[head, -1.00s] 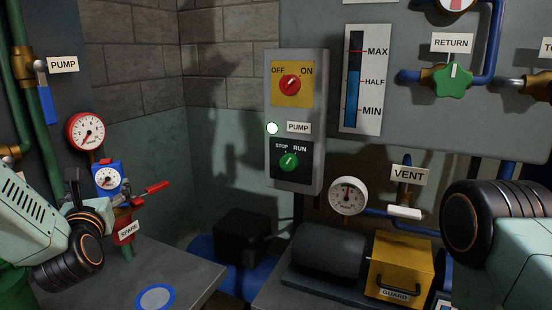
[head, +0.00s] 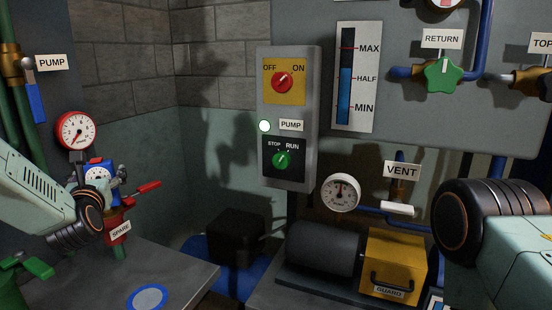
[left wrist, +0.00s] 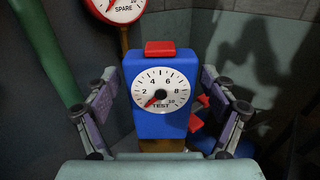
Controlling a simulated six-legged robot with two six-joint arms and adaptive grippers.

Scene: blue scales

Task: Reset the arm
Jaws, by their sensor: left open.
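The blue test gauge (left wrist: 160,118) has a white dial marked TEST and a red button on top. Its needle points low left in the left wrist view. It also shows in the head view (head: 93,167), partly hidden by my gripper. My left gripper (left wrist: 158,82) is open, with one finger on each side of the blue body. Gaps show between the fingers and the gauge. In the head view my left gripper (head: 100,172) is at the gauge, just above the red valve marked SPARE. My right arm shows at the right, but its gripper is out of view.
A red-rimmed gauge (head: 77,131) is just behind the test gauge. A red lever (head: 147,187) sticks out to its right. A green lever (head: 38,267) is at lower left. The grey bench (head: 190,275) has a blue-ringed disc (head: 148,298). The pump panel (head: 307,125) stands mid-view.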

